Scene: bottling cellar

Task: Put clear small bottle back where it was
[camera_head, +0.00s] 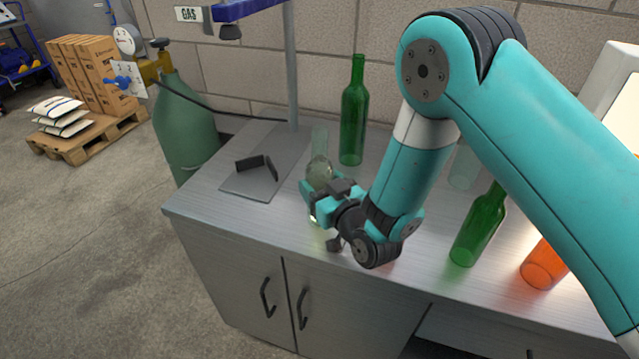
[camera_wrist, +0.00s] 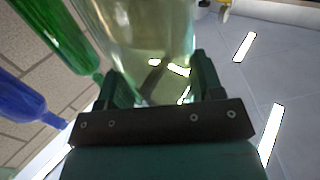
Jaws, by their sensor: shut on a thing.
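The clear small bottle (camera_head: 319,174) is in my gripper (camera_head: 318,194), above the left part of the metal bench in the head view. Its rounded glass shows over the jaws and a little shows below them. In the wrist view the pale, see-through bottle (camera_wrist: 145,35) fills the space between the two fingers of my gripper (camera_wrist: 152,82). The jaws are shut on it. The bottle looks roughly upright, but my wrist hides much of it. I cannot tell whether its base touches the bench.
A dark bottling stand (camera_head: 240,184) is close left. Another green bottle (camera_head: 478,228), an orange one (camera_head: 544,264) and a faint clear one (camera_head: 464,168) are right. The bench's front left (camera_head: 235,218) is bare.

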